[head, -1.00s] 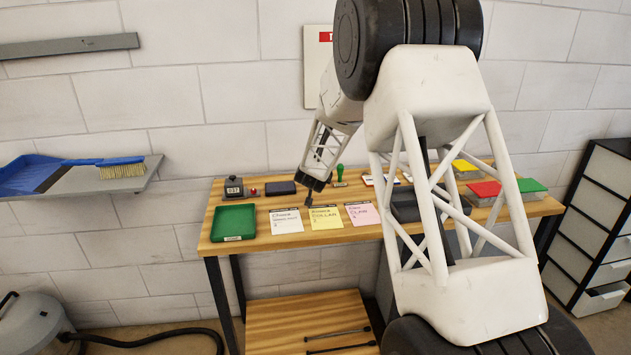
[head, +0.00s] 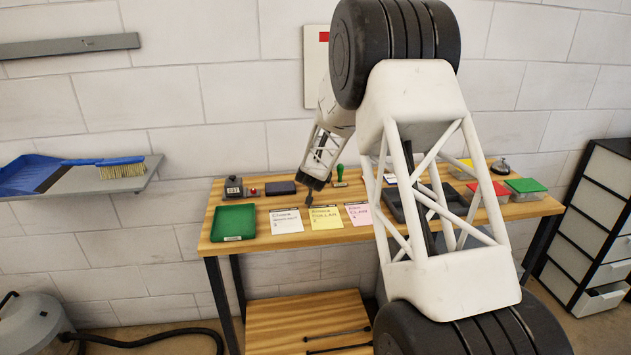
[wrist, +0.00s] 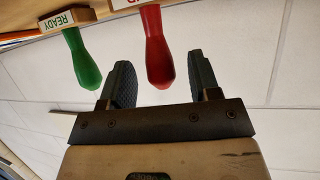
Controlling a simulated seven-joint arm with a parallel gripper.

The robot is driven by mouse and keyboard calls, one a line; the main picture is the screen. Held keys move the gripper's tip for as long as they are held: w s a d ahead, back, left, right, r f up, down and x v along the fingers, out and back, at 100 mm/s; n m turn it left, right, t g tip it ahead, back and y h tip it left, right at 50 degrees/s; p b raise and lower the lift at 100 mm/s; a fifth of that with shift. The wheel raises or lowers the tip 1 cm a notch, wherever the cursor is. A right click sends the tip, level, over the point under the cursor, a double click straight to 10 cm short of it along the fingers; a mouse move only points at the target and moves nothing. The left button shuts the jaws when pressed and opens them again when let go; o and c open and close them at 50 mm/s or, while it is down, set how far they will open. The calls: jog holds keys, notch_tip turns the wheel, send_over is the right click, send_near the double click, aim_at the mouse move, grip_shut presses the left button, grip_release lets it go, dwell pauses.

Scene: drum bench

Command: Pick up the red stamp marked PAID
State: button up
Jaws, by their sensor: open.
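The red stamp (wrist: 157,48) shows in the wrist view as a red handle hanging from a block at the top edge, with its label mostly cut off. Its rounded tip lies between the fingers of my gripper (wrist: 161,78), with a gap on each side. The gripper is open and holds nothing. A green stamp (wrist: 82,58) labelled READY is just left of the red one. In the head view my gripper (head: 309,200) is above the bench behind the cards, and I cannot make out the red stamp there. The green stamp (head: 340,174) stands just right of the gripper.
The wooden bench (head: 262,226) holds a green tray (head: 233,222), a dark numbering device (head: 234,188), a dark pad (head: 281,188) and white, yellow and pink cards (head: 286,222). Red and green boxes (head: 526,186) stand at the right. My arm covers part of the bench.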

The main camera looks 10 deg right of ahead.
jog(key=shift+w+d+f, duration=0.1)
jog(key=shift+w+f, duration=0.1)
jog(key=shift+w, duration=0.25)
dwell(0.3)
jog(key=c, duration=0.9)
jog(key=shift+r, duration=0.1)
jog(key=shift+c, duration=0.2)
jog(key=shift+r, duration=4.9)
